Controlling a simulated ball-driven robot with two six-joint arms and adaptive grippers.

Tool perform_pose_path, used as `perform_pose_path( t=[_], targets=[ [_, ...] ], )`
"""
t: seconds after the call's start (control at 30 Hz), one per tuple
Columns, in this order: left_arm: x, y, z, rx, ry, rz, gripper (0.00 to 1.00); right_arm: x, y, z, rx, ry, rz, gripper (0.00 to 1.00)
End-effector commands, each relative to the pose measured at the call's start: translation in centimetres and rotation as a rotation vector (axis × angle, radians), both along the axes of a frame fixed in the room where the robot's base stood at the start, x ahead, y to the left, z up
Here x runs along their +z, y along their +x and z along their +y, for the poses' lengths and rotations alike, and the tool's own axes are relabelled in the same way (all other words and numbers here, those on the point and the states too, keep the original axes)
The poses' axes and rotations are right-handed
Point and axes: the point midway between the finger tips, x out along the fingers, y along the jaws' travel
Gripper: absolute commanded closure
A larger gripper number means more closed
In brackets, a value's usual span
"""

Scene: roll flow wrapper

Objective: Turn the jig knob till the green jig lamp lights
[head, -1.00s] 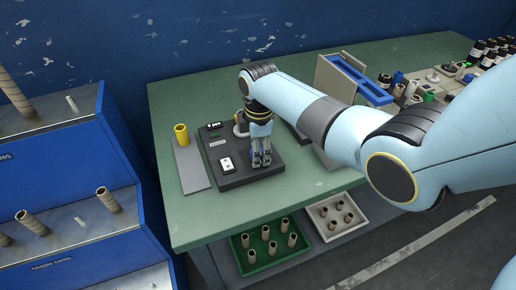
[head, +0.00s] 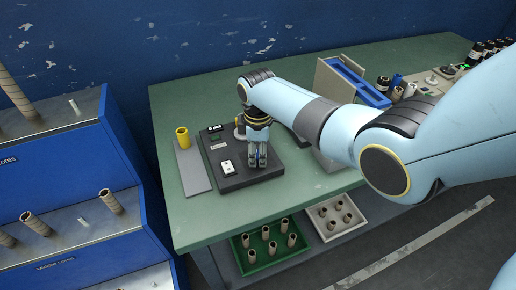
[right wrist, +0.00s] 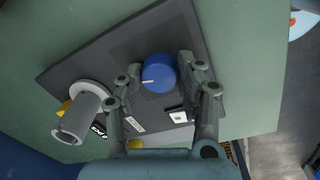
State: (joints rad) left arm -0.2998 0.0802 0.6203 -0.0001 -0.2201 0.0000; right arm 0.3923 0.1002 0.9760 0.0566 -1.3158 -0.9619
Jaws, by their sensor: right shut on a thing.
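The blue jig knob (right wrist: 158,73) has a white pointer line and stands on the dark jig plate (right wrist: 105,60). My right gripper (right wrist: 160,68) has a finger on each side of the knob and is shut on it. In the head view, my right gripper (head: 257,160) points down at the right part of the jig plate (head: 240,182), and the knob is hidden there. A small dark display (head: 215,128) sits at the back of the plate. I cannot make out whether a green lamp is lit. My left gripper is out of view.
A yellow cup (head: 182,137) stands on a grey strip (head: 193,172) left of the jig. A blue-and-grey stand (head: 350,80) is at the right. The green bench top (head: 185,210) is clear in front.

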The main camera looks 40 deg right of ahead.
Motion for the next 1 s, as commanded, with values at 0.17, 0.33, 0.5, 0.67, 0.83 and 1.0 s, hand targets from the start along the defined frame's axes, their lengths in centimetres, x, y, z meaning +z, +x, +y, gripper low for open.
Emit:
perform_pose_path(
  t=[0.17,0.33,0.5,0.67,0.83,1.0],
  targets=[
    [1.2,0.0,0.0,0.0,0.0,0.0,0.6,0.2,0.0,0.0,-0.167,0.0,0.001,0.95],
    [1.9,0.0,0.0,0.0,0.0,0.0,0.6,0.2,0.0,0.1,-0.327,-0.001,0.001,0.95],
    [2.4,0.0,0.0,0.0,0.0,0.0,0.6,0.1,0.0,0.1,-0.477,0.0,0.001,0.95],
    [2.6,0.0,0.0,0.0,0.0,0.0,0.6,0.1,0.0,0.2,-0.597,0.0,0.001,0.95],
    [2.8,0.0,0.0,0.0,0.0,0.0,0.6,0.0,0.0,0.2,-0.692,-0.001,0.001,0.95],
    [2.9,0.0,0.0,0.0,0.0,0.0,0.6,0.0,0.1,0.2,-0.752,-0.001,-0.001,0.95]
  ],
)
